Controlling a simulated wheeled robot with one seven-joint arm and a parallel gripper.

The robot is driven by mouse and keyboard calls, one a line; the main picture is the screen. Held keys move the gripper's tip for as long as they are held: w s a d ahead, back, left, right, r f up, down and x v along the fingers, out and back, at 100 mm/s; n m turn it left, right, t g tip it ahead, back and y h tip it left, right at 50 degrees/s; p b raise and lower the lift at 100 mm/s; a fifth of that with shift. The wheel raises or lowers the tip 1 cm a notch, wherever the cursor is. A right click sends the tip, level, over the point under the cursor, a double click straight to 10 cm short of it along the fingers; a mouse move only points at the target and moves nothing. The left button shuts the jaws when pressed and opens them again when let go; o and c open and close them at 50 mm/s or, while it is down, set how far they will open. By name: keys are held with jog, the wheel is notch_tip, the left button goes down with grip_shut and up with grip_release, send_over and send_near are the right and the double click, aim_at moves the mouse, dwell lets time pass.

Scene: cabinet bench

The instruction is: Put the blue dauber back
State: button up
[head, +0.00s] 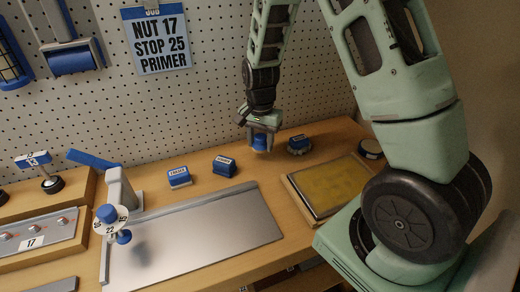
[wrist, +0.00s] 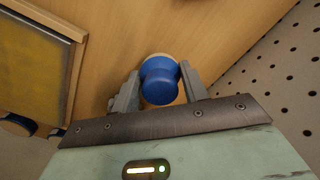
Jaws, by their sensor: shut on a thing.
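My gripper (head: 262,122) is shut on the blue dauber (head: 260,142), low over the back of the wooden bench. In the wrist view the dauber (wrist: 160,82) sits between the two grey fingers, its round blue knob toward the camera and a pale rim showing beyond it. I cannot tell whether its underside touches the bench. A small round dark-and-grey item with some blue (head: 298,145) stands on the bench just right of my gripper; I cannot tell exactly what it is.
A yellow pad in a wooden-framed tray (head: 314,214) lies to the right, with a dark round tin (head: 370,148) behind it. Two blue stamps (head: 179,178) (head: 224,166) stand left of my gripper. A steel plate (head: 200,240) and a numbering fixture (head: 118,190) lie in front. Pegboard (head: 220,60) rises behind.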

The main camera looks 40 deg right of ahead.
aim_at(260, 150)
jog(key=shift+f, duration=1.65)
jog(key=shift+f, duration=0.15)
jog(key=o, duration=1.1)
jog(key=shift+o, duration=0.2)
